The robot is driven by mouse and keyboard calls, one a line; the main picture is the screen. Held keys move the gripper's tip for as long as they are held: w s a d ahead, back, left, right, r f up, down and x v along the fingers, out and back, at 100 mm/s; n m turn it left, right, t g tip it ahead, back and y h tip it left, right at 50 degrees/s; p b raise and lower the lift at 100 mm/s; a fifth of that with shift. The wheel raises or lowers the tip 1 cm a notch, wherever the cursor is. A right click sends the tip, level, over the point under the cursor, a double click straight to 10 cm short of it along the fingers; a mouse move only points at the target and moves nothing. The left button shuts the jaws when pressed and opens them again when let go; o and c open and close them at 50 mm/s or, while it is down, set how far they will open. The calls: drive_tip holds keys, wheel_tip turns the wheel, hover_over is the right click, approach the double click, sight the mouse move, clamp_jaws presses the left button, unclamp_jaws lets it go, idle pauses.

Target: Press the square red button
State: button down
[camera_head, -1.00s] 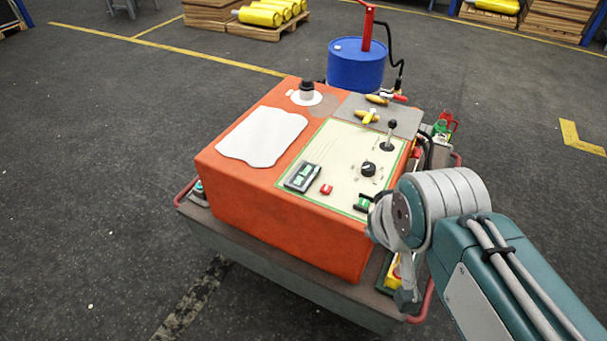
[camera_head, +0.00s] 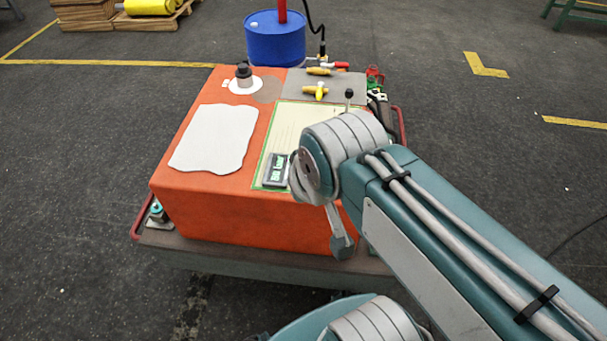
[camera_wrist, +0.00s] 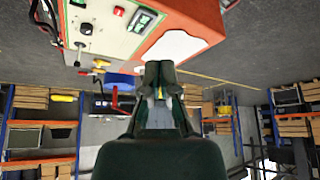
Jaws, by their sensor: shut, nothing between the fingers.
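The square red button (camera_wrist: 119,9) shows near the top of the wrist view, on a pale panel (camera_wrist: 104,38) set into an orange box. The wrist view is upside down. In the head view my arm covers the button, and only the left and far part of the panel (camera_head: 299,122) shows. My gripper (camera_wrist: 160,68) is shut and empty, with its dark fingertips together. In the wrist view the fingertips appear below and right of the button, apart from it. A small display (camera_wrist: 146,20) sits beside the button.
The orange box (camera_head: 205,197) carries a white sheet (camera_head: 214,138), a black cap (camera_head: 243,72) and a lever (camera_head: 348,96). A black knob (camera_wrist: 85,29) also stands on the panel. A blue drum (camera_head: 275,40) is behind the box. Open floor lies to the left.

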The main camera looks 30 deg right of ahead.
drive_tip(key=w+d+f+g+y, duration=0.1)
drive_tip(key=w+f+y, duration=0.4)
drive_tip(key=w, duration=0.9)
drive_tip(key=w+d+f+m+t, duration=0.2)
drive_tip(key=w+d+f+t, duration=0.1)
drive_tip(key=w+d+f, duration=0.8)
wheel_tip(320, 180, down, 5)
drive_tip(key=d, duration=0.2)
drive_tip(key=shift+d+r+m, duration=0.15)
drive_tip(key=shift+d+m, duration=0.15)
drive_tip(key=shift+f, duration=4.35)
drive_tip(key=shift+f, duration=0.35)
